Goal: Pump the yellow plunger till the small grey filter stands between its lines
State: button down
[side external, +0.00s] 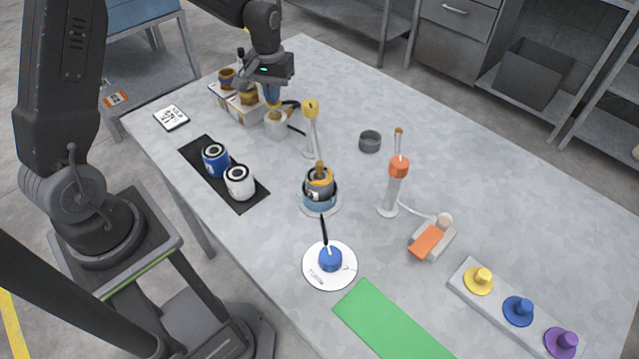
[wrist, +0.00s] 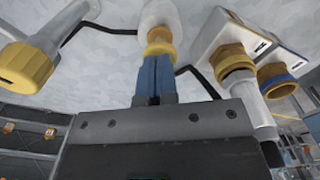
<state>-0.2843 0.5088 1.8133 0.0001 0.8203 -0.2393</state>
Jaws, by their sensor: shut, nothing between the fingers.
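The yellow plunger (side external: 273,106) stands upright on a small white pump body (side external: 278,126) at the back left of the table. My gripper (wrist: 156,66) is shut and empty, with its blue fingers pointing down at the plunger top (wrist: 158,44). The fingertips are at or just above the plunger; I cannot tell if they touch. A pale upright tube with a yellow cap (side external: 310,106) stands right of the pump, and its cap shows in the wrist view (wrist: 27,66). A black hose runs between them. I cannot make out the small grey filter or its lines.
A white box with yellow-brown caps (wrist: 237,62) is close beside my gripper. An orange-collared tube (side external: 398,168), a grey ring (side external: 370,141) and a blue-and-grey pot (side external: 319,187) stand farther right. Blue and white reels sit on a black mat (side external: 247,203).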

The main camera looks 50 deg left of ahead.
jog(key=shift+r, duration=2.55)
jog(key=s+d+r+m+t, duration=0.2)
jog(key=s+d+r, duration=0.2)
jog(key=s, duration=0.3)
jog(key=s+d+r+m+t, duration=0.1)
jog(key=s+d+r, duration=0.3)
jog(key=s, duration=0.4)
jog(key=s+d+r+m+t, duration=0.2)
jog(key=s+d+r+m, duration=0.1)
jog(key=s, duration=0.4)
jog(key=shift+s+d+r+t, duration=0.3)
jog(key=shift+s+d+r, duration=0.05)
jog(key=shift+d+r, duration=0.4)
jog(key=shift+w+a, duration=0.1)
